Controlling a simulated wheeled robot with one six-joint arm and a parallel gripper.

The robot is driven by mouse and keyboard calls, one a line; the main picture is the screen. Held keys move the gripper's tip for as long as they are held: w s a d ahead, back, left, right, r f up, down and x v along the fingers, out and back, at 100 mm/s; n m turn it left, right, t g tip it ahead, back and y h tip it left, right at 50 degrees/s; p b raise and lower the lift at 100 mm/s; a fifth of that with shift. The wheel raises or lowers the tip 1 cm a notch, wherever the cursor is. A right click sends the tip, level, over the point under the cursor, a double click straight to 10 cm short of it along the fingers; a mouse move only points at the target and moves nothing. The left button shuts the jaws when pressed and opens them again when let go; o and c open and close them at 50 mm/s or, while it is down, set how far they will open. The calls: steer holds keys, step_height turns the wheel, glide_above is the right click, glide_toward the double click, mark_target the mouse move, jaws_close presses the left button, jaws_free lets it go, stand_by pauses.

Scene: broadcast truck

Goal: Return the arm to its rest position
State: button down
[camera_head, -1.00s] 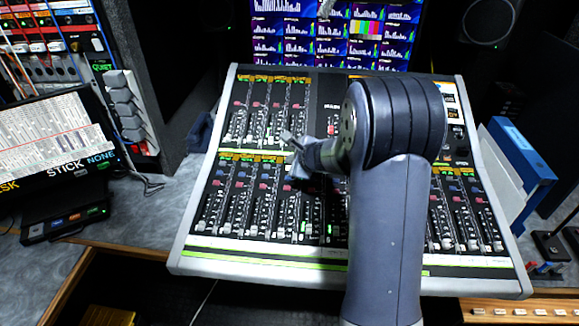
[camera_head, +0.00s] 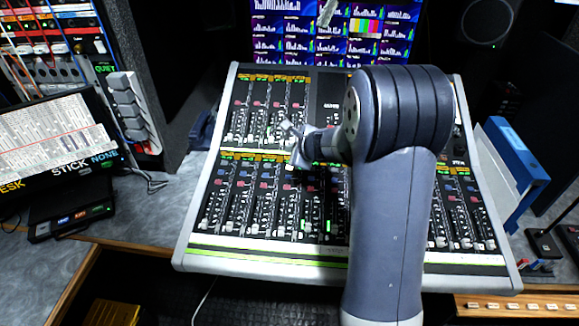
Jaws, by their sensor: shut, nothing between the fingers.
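My gripper (camera_head: 287,127) shows small at the end of my arm, over the upper middle of the mixing console (camera_head: 262,262). It is shut and empty. My forearm and its thick rounded joint cover much of the console's right half. The wrist points left from behind that joint, so part of it is hidden. I cannot tell how far the gripper is above the faders.
A wall of screens (camera_head: 300,30) stands behind the console. A speaker (camera_head: 480,22) is at the upper right. A blue binder (camera_head: 520,160) stands to the right.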

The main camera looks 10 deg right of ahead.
steer(key=shift+f, duration=0.1)
steer(key=shift+w+f+b, duration=0.1)
steer(key=shift+f+b, duration=0.65)
steer(key=shift+f, duration=0.1)
steer(key=r+p, duration=0.1)
steer(key=p, duration=0.2)
steer(key=shift+r, duration=0.3)
steer(key=shift+s+a+r+p, duration=0.1)
steer(key=shift+s+r+p, duration=0.1)
steer(key=shift+r+p, duration=0.7)
steer(key=shift+s+r+p, duration=0.15)
steer(key=shift+r+p, duration=0.3)
steer(key=shift+r, duration=0.7)
